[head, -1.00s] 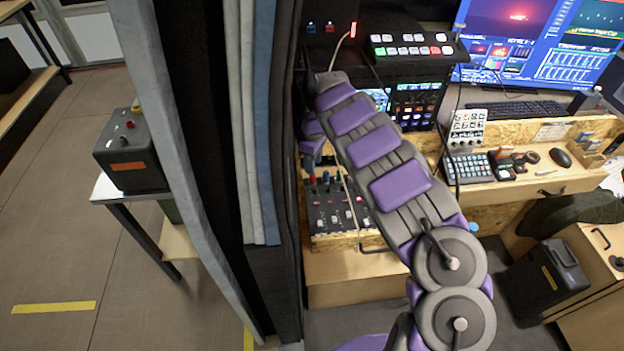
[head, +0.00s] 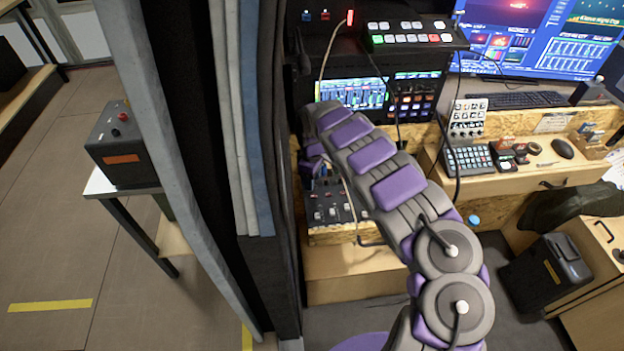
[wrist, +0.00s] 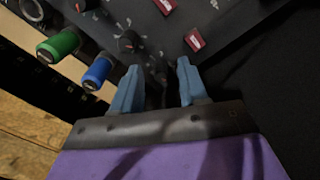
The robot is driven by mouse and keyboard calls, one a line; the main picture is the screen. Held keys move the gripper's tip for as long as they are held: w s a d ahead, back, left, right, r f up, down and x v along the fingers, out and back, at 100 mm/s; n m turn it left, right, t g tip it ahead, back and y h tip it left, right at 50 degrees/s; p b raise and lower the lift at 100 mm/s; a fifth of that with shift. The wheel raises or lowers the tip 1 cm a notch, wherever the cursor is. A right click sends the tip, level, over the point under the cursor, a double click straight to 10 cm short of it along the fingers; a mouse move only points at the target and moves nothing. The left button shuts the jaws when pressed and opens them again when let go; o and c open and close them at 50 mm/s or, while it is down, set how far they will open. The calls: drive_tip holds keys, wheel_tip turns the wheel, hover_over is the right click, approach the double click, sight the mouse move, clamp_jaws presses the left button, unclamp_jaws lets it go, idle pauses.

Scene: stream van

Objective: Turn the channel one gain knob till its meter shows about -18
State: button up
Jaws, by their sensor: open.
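The mixer (head: 322,228) sits on a wooden ledge left of my arm in the head view; my arm hides its upper part. In the wrist view my gripper (wrist: 157,78) is open, its two blue fingers apart and pointing at the dark panel (wrist: 225,55). A blue knob (wrist: 98,72) and a green knob (wrist: 60,44) stand left of the fingers. A small black knob (wrist: 129,42) with scale marks is just beyond the left fingertip. A dark shape between the fingers is too dim to identify. I cannot tell which knob is channel one gain. No meter reading is legible.
A lit screen with bars (head: 362,93) is behind my arm, below a button panel (head: 412,38). Red caps (wrist: 194,40) are on the panel beyond the right finger.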

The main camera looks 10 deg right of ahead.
drive_tip(key=shift+c, duration=0.3)
clamp_jaws()
drive_tip(key=shift+r+m+p, duration=0.1)
drive_tip(key=shift+m+p, duration=0.3)
drive_tip(key=shift+p, duration=0.05)
drive_tip(key=shift+a+r+m+p, duration=0.1)
drive_tip(key=shift+m+p, duration=0.5)
drive_tip(key=m+p, duration=0.2)
drive_tip(key=m, duration=0.2)
drive_tip(key=shift+s, duration=0.1)
drive_tip(key=m+p, duration=0.1)
drive_tip(key=m, duration=0.4)
drive_tip(key=m+p, duration=0.1)
drive_tip(key=m, duration=0.3)
